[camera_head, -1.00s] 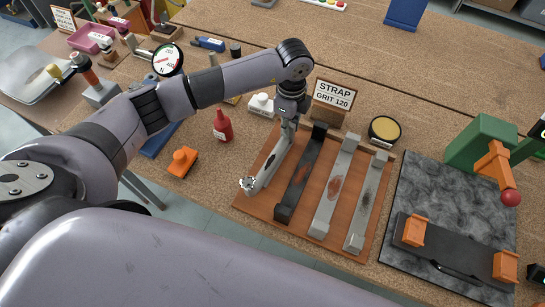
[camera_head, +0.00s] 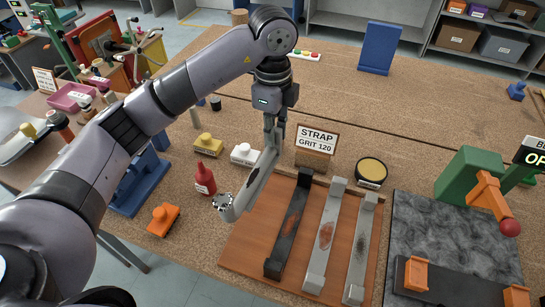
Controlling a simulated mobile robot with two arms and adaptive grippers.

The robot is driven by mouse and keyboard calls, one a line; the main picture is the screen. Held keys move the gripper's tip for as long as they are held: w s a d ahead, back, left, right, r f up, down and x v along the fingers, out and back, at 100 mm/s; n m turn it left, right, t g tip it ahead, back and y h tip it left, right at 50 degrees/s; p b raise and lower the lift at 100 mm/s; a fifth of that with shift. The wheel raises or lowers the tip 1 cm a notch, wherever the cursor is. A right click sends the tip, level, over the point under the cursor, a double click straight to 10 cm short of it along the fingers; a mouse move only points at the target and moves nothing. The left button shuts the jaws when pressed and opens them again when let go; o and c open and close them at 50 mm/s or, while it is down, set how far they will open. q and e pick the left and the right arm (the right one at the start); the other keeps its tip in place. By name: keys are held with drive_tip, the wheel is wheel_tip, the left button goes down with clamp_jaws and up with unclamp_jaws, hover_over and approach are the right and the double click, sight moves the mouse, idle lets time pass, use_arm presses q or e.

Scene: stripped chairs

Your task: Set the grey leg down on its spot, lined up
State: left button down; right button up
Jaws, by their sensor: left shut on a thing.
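My left gripper (camera_head: 272,150) is shut on a grey leg (camera_head: 254,182), a long bar with a bracket-like lower end. The leg is tilted and raised over the left part of the orange-brown wooden board (camera_head: 253,238). Its lower end hangs near the board's left edge, beside the red bottle. On the board lie a black leg (camera_head: 289,225) and two more grey legs (camera_head: 328,235) (camera_head: 358,248), side by side, with rusty or dark patches. The left strip of the board is bare. My right gripper is not in view.
A sign reading STRAP GRIT 120 (camera_head: 317,139) stands behind the board. A red bottle (camera_head: 205,178), an orange block (camera_head: 163,219), and a yellow-topped tin (camera_head: 371,172) stand around it. A dark mottled slab (camera_head: 450,230) with a green-and-orange clamp (camera_head: 470,180) lies right.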

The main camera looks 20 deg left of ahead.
use_arm(q)
drive_tip(key=shift+r, duration=2.3)
